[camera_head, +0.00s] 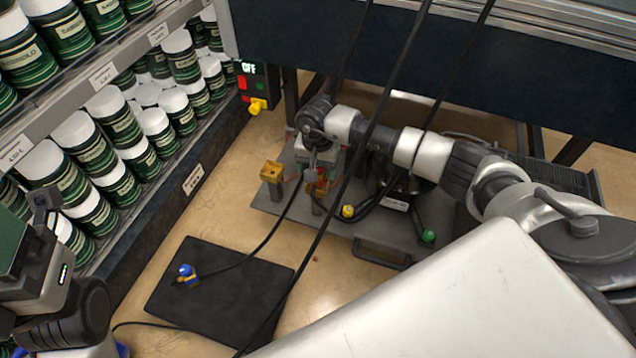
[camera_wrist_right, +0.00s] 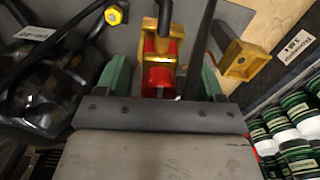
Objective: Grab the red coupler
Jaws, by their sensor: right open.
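The red coupler (camera_head: 321,181) sits at a yellow holder on the grey pump plate, partly hidden under my right arm in the head view. In the right wrist view the red coupler (camera_wrist_right: 158,76) shows clearly, with yellow parts around its upper end. My right gripper (camera_wrist_right: 164,80) is open, its green-padded fingers on either side of the coupler with visible gaps. In the head view my right gripper (camera_head: 311,172) points down over the holder. My left arm shows at the lower left, but its fingertips cannot be made out.
A second yellow holder (camera_head: 272,172) stands left of the coupler. Yellow (camera_head: 348,211) and green (camera_head: 428,236) fittings sit on the pump plate (camera_head: 340,226). A blue fitting (camera_head: 187,272) with a hose lies on a black mat (camera_head: 215,310). Shelves of jars (camera_head: 95,140) line the left.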

